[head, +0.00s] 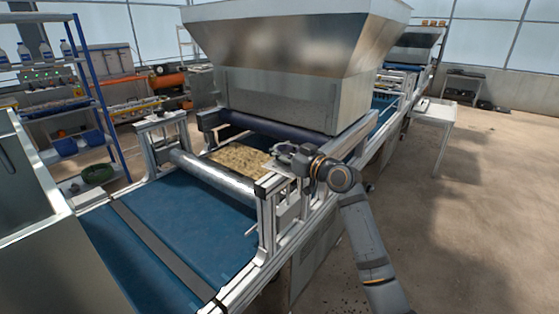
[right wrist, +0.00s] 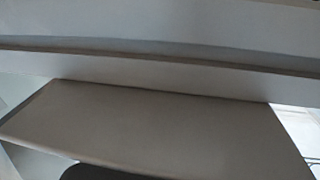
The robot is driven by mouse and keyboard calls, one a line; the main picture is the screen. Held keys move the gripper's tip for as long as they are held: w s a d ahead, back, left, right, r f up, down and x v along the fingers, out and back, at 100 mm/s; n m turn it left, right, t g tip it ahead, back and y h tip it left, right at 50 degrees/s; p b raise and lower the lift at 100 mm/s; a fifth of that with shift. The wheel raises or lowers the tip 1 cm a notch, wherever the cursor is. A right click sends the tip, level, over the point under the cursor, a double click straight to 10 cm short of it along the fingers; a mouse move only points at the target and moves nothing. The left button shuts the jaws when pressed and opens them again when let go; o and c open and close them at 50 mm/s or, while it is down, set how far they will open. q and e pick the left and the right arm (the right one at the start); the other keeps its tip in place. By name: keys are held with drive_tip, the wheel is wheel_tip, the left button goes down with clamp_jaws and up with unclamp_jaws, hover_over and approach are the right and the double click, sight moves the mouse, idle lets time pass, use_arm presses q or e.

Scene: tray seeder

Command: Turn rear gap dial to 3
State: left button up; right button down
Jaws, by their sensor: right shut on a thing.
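My right gripper (head: 284,157) is at the top of the near post (head: 267,216) of the roller frame, beside the hopper. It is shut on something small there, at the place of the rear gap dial. The dial itself is hidden by the gripper and wrist, and its number cannot be read. The right wrist view is filled by close grey plates (right wrist: 150,125), with a dark rounded shape (right wrist: 100,173) at the bottom edge. No dial marks show there. My left gripper is not in view.
A silver roller (head: 212,176) spans the blue belt (head: 165,235) between the frame's posts. Brown material (head: 240,157) lies behind it. The large metal hopper (head: 290,70) overhangs close behind my gripper. Open floor (head: 470,210) lies to the right.

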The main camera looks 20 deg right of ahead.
drive_tip(key=shift+f+g, duration=0.2)
drive_tip(key=shift+g, duration=0.1)
drive_tip(key=c, duration=1.4)
unclamp_jaws()
drive_tip(key=o, duration=0.3)
drive_tip(key=shift+r, duration=0.2)
drive_tip(key=shift+s, duration=0.1)
drive_tip(key=shift+f+v, duration=0.1)
drive_tip(key=shift+v, duration=2.9)
drive_tip(key=shift+f+v, duration=0.15)
drive_tip(key=shift+v, duration=2.85)
